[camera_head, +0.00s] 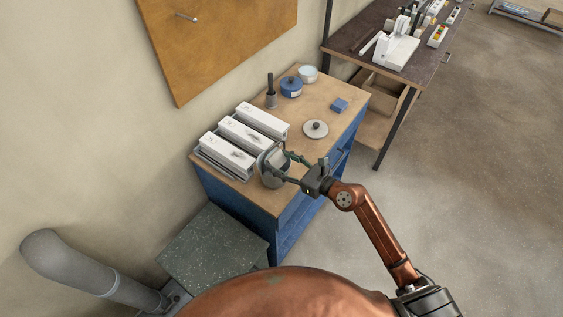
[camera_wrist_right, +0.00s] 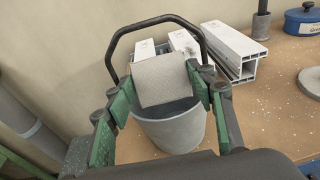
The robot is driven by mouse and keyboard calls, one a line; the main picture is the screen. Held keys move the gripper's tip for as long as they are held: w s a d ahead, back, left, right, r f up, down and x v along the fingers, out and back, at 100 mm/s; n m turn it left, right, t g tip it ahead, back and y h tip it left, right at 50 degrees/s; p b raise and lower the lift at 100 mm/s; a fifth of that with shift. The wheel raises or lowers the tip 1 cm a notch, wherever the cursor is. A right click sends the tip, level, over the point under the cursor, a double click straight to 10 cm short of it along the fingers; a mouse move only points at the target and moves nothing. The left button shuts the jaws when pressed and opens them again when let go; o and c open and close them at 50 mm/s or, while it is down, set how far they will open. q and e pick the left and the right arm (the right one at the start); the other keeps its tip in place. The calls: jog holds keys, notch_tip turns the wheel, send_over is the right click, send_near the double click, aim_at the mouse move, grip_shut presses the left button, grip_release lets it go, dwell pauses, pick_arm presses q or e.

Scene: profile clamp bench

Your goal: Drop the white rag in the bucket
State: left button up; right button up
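The white rag (camera_wrist_right: 160,78) shows as a pale, block-like piece between the green finger pads of my right gripper (camera_wrist_right: 160,88) in the wrist view. The pads press on its two sides. The grey bucket (camera_wrist_right: 172,130) is just below it, its raised dark handle arching behind the rag. The rag hangs over the bucket's mouth and hides part of the rim. In the head view the bucket (camera_head: 269,176) stands on the bench's front corner, with the right gripper (camera_head: 280,162) over it and the rag (camera_head: 277,157) small between the fingers. My left gripper is out of view.
White profiles (camera_head: 228,151) lie in a row behind the bucket on the wooden bench top (camera_head: 325,97). A blue pot (camera_head: 291,87), a round grey lid (camera_head: 315,129) and a blue block (camera_head: 339,105) stand farther back. A grey pipe (camera_head: 75,262) is at lower left.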

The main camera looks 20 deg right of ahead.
jog(key=o, duration=0.5)
jog(key=shift+o, duration=0.2)
jog(key=v, duration=1.2)
